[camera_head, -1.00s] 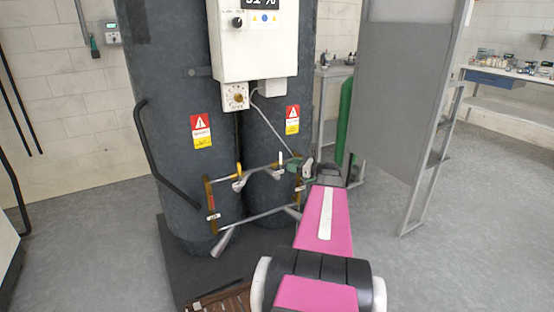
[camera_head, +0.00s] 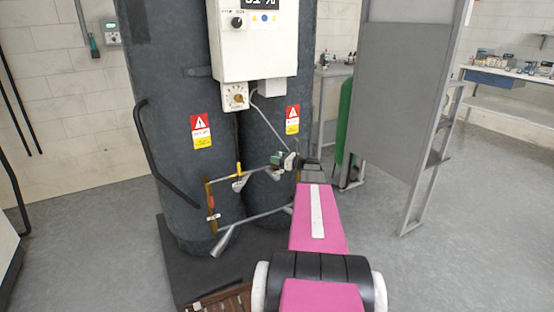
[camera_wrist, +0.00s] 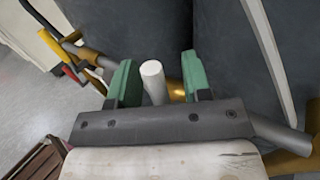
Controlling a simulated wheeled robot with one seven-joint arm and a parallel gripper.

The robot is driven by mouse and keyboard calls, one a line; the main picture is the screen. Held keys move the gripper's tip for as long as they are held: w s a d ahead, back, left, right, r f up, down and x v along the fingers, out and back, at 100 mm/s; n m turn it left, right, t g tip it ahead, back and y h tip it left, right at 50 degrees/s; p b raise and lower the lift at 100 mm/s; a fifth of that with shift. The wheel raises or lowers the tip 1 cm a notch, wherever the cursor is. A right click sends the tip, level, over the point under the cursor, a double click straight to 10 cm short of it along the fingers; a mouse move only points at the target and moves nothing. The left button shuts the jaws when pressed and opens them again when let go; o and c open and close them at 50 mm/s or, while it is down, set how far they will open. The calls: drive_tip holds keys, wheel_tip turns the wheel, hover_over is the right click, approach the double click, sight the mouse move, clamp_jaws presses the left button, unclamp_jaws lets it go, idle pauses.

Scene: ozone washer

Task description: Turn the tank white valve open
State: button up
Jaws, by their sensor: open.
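A white valve handle (camera_wrist: 153,82) shows in the wrist view as a pale rod, with brass fittings (camera_wrist: 176,90) just behind it. My gripper (camera_wrist: 157,80) is open, and its two green fingers stand on either side of the handle. A gap shows on each side of the handle, wider on the right. In the head view, my gripper (camera_head: 283,160) is at the upper right of the pipe frame (camera_head: 258,217) in front of the dark tanks (camera_head: 165,120). It hides most of the valve there.
Another grey-white handle (camera_head: 240,183) sits left of my gripper on the pipes. A yellow handle (camera_wrist: 48,46) and a red one (camera_wrist: 72,74) show at the wrist view's left. A black curved rail (camera_head: 160,160) runs down the left tank. A grey panel (camera_head: 395,110) stands at right.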

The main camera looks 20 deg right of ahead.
drive_tip(key=shift+w+a, duration=0.1)
clamp_jaws()
idle(0.3)
drive_tip(key=d+m+t, duration=0.1)
drive_tip(key=m, duration=0.1)
drive_tip(key=d+m+t+y, duration=0.1)
drive_tip(key=m, duration=0.1)
drive_tip(key=shift+w+d, duration=0.1)
drive_tip(key=shift+d, duration=0.05)
drive_tip(key=shift+d+f+m+t+h, duration=0.35)
drive_tip(key=shift+m+t, duration=0.4)
drive_tip(key=shift+m, duration=0.5)
drive_tip(key=shift+d+f+m+t+h, duration=0.1)
drive_tip(key=shift+d+m+t, duration=0.45)
drive_tip(key=shift+m, duration=0.75)
drive_tip(key=shift+d+f+m+t+h, duration=0.25)
drive_tip(key=shift+m+t, duration=0.65)
drive_tip(key=shift+m, duration=0.35)
unclamp_jaws()
